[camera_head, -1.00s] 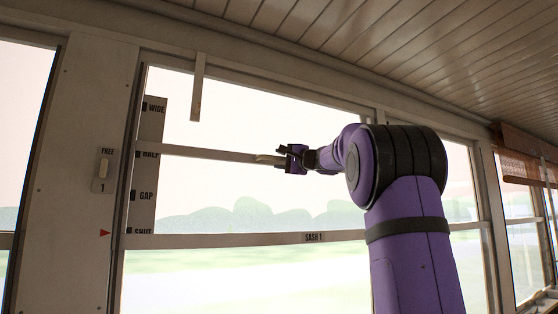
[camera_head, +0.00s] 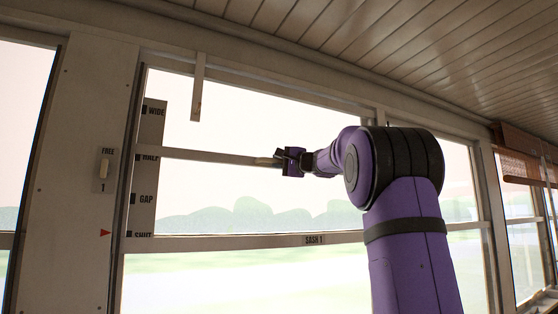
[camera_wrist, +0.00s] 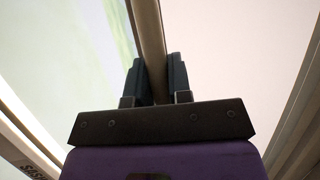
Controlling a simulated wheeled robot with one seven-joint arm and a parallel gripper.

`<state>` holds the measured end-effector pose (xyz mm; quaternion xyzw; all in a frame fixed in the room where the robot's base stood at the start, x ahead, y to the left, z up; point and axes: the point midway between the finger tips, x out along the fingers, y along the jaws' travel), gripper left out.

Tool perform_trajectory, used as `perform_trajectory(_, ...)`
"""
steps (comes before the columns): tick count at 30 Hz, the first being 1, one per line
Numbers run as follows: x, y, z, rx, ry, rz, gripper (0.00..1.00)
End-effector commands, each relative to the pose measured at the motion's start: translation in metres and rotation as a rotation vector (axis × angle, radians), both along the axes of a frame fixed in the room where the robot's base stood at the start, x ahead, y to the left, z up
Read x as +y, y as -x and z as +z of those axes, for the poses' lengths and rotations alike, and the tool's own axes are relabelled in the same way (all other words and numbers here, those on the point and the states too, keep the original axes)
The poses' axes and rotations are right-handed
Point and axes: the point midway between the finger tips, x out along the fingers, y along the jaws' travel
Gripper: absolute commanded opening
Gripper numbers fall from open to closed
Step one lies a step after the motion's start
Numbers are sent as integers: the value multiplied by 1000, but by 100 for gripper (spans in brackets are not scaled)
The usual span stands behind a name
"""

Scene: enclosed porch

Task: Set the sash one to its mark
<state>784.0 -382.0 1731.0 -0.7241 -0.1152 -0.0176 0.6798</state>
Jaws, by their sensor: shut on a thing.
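Sash one is the window pane with the SASH 1 label (camera_head: 314,240) on its lower rail (camera_head: 220,241). A strip with marks WIDE, HALF, GAP and SHUT (camera_head: 146,190) runs up its left side. A red pointer (camera_head: 105,233) on the left post is about level with SHUT. My gripper (camera_head: 277,160) is at the sash's upper rail (camera_head: 200,155), shut on a pale tan bar (camera_head: 264,161). In the wrist view the bar (camera_wrist: 148,40) runs between both dark fingers (camera_wrist: 156,82).
A plate marked FREE and 1 with a small pale lever (camera_head: 104,168) is on the left post. A short wooden batten (camera_head: 197,88) hangs from the top of the frame. A rolled brown blind (camera_head: 520,155) is at far right.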

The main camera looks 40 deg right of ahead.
Motion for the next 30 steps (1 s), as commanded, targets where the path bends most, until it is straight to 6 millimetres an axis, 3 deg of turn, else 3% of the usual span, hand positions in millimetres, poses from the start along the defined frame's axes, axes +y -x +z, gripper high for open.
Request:
perform_trajectory(5, 0, -1, -38, 8, -5, 2, 0)
perform_trajectory(18, 0, -1, -161, 8, -6, 2, 0)
perform_trajectory(24, 0, 0, -195, 7, -3, 0, 0)
perform_trajectory(30, 0, 0, -210, 4, -1, 1, 0)
